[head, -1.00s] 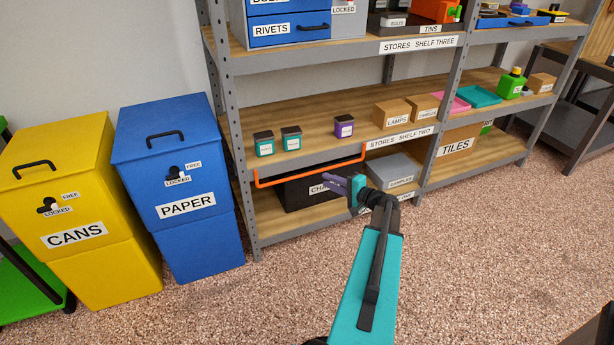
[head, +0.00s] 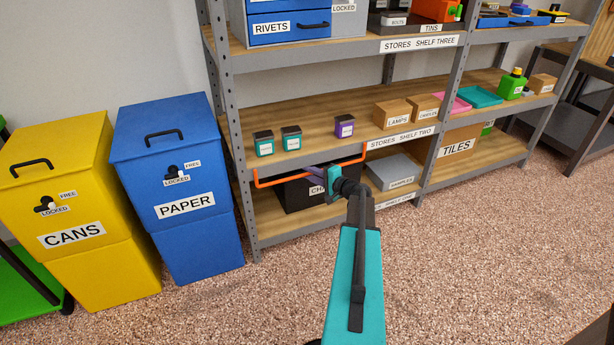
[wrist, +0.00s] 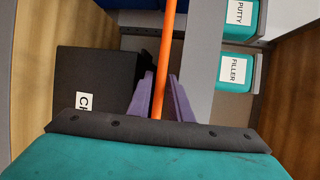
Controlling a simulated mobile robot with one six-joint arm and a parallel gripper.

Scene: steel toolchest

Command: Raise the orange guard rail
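The orange guard rail (head: 280,184) hangs low across the front of the left bay, below the edge of shelf two, with a short upright end at each side. My gripper (head: 316,173) is at the rail, right of its middle, reaching in from the front. In the wrist view the rail (wrist: 168,40) runs between the two purple fingers (wrist: 162,78). The fingers stand apart, one on each side, with narrow gaps showing beside the rail. My gripper hides part of the rail in the head view.
A black box (head: 292,196) sits behind the rail on the bottom shelf, with a grey box (head: 394,170) to its right. Teal tins (head: 264,144) and a purple tin (head: 345,126) stand above on shelf two. The blue PAPER bin (head: 180,180) is at the left. Floor in front is clear.

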